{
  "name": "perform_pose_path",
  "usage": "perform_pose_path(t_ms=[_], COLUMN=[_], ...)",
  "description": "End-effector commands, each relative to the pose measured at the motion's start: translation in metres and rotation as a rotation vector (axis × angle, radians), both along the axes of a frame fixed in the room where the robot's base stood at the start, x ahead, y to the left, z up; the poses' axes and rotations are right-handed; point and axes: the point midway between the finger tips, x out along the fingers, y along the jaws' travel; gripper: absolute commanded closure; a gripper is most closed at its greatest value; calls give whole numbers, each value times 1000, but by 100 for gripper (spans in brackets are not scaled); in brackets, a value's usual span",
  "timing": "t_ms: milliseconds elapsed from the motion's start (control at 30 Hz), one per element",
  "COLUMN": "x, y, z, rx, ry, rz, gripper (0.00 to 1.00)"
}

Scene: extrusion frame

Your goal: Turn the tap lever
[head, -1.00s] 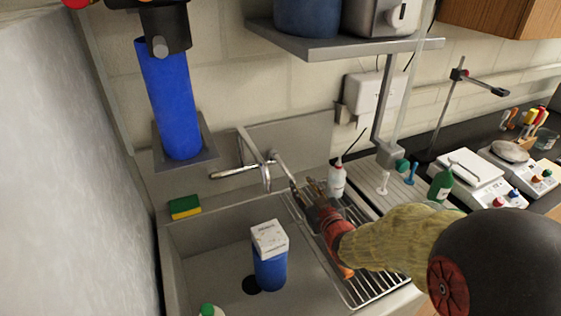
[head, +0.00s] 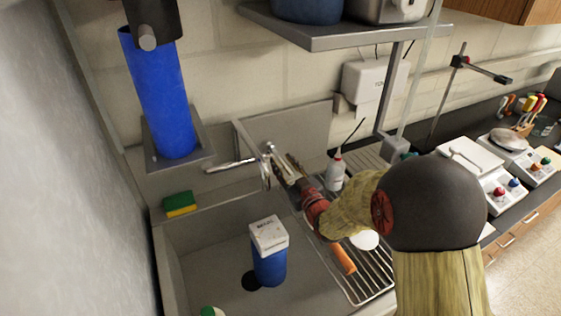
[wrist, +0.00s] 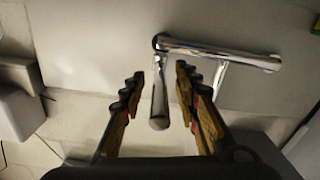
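The chrome tap (head: 266,160) is on the wall behind the sink, with a long tube reaching left. In the wrist view, a short chrome bar, which looks like the tap lever (wrist: 159,100), points down the picture between my fingers. A longer chrome tube (wrist: 220,52) runs right from the same joint. My gripper (head: 285,172) is at the right side of the tap. The wrist view shows my gripper (wrist: 159,82) open, one finger on each side of the bar, with gaps to both. The head view partly hides the lever behind my fingers.
The sink (head: 205,250) holds a blue container with a white top (head: 268,250). A green and yellow sponge (head: 180,203) lies on its back ledge. A drying rack (head: 365,285), a white bottle (head: 335,173) and an orange-handled item (head: 343,258) are close to my arm. A shelf (head: 335,32) hangs above.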

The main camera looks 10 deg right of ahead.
Motion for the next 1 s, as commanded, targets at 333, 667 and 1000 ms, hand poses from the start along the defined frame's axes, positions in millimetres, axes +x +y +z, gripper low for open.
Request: perform_pose_path(t_ms=[333,667,1000], x=[22,22,22], y=[4,4,4], z=[0,0,0], rx=[0,0,0], ry=[0,0,1], rz=[-1,-1,-1], gripper=[68,77,96])
